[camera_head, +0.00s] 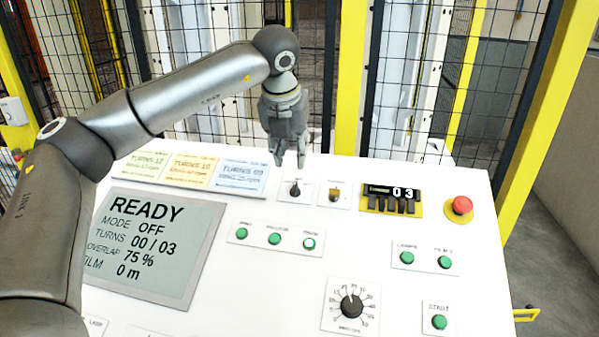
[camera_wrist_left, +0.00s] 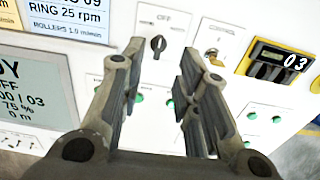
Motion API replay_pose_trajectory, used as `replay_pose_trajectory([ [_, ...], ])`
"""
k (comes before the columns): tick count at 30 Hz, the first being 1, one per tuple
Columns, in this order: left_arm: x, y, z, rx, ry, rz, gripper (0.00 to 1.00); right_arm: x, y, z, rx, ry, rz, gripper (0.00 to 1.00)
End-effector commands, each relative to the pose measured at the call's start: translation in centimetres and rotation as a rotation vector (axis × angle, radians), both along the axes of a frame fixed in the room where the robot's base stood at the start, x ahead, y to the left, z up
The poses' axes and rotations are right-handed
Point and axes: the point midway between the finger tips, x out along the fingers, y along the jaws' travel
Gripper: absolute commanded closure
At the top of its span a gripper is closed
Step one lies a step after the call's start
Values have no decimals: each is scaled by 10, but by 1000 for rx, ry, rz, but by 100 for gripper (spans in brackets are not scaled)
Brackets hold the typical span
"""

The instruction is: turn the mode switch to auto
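The mode switch (camera_head: 295,189) is a small dark knob on a white plate on the sloping panel. In the left wrist view the knob (camera_wrist_left: 158,45) points roughly up, toward the word OFF above it. The panel screen (camera_head: 146,243) reads READY, MODE OFF, TURNS 00 / 03. My left gripper (camera_head: 291,160) hangs above and behind the switch in the head view. Its two fingers (camera_wrist_left: 160,62) are apart and empty in the left wrist view, with the knob showing between the tips. They appear clear of the knob. My right gripper is in neither view.
A key switch (camera_head: 335,194) sits just right of the knob, then a counter (camera_head: 391,198) showing 03 and a red emergency button (camera_head: 460,206). Several green buttons and a round dial (camera_head: 351,306) lie nearer. Mesh fencing with yellow posts (camera_head: 350,75) stands behind the panel.

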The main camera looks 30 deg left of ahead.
Motion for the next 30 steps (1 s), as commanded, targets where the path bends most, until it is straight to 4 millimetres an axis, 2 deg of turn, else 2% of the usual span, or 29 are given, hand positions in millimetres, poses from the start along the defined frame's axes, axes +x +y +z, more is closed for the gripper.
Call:
replay_pose_trajectory([
  [9, 21, 6, -52, -1, 6, -1, 70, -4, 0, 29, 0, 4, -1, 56],
  [15, 32, 8, -78, -3, 3, -1, 70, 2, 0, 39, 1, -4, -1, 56],
  [21, 35, 9, -89, -2, 2, -2, 70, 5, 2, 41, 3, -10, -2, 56],
  [27, 35, 9, -90, -3, 1, -2, 70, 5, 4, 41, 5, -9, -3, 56],
  [28, 35, 9, -89, -3, 1, -2, 71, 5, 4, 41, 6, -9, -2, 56],
  [30, 35, 9, -89, -3, 1, -2, 80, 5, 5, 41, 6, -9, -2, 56],
])
